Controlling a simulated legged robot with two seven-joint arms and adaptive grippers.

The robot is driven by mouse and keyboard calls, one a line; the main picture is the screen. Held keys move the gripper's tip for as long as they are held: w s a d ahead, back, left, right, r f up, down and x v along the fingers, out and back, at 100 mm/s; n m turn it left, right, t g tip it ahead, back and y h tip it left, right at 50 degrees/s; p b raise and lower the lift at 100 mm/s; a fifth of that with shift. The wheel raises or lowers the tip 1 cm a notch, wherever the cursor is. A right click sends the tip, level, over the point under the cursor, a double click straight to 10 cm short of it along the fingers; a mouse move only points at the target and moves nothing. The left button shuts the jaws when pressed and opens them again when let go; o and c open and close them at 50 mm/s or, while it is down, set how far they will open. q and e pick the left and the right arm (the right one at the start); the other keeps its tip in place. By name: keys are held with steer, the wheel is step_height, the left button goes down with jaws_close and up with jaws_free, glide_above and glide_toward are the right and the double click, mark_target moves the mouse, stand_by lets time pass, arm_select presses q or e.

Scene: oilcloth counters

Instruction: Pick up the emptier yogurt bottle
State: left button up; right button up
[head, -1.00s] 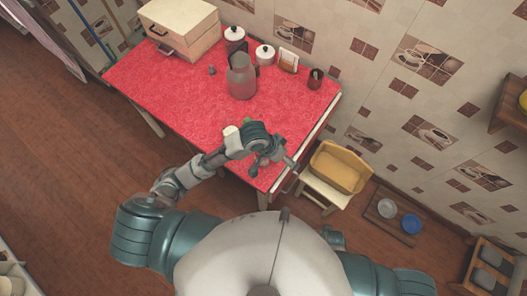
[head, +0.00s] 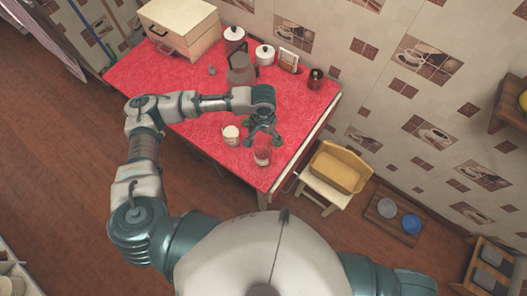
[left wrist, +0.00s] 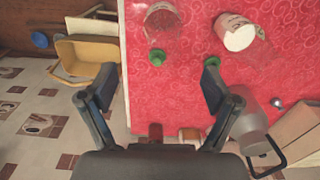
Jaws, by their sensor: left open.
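Two bottles stand near the front of the red counter. One is see-through with red showing through it (head: 262,156); in the left wrist view it is the clear bottle (left wrist: 163,20), and I see no white inside. The other (head: 231,136) shows white; in the left wrist view it is the whitish bottle (left wrist: 238,36) to the right. A green cap (left wrist: 156,57) shows by the clear bottle and another (left wrist: 211,62) by the white one. My left gripper (head: 263,139) is open and empty, beside the clear bottle on its far side. My right gripper is out of view.
The red counter (head: 195,118) also carries a grey jug (head: 241,70) behind my gripper, white canisters (head: 265,54), a dark red jar (head: 315,78) and a wooden box (head: 180,28). A chair with a yellow crate (head: 340,167) stands off the counter's right edge.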

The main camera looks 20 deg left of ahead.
mark_target(262, 140)
arm_select(q)
step_height(262, 140, down, 3)
steer(key=shift+r, duration=0.1)
steer(key=shift+a+f, duration=0.2)
steer(key=shift+f, duration=0.45)
steer(key=f, duration=0.5)
steer(key=shift+w, duration=0.25)
steer(key=shift+d, duration=0.1)
steer(key=c, duration=0.3)
jaws_close()
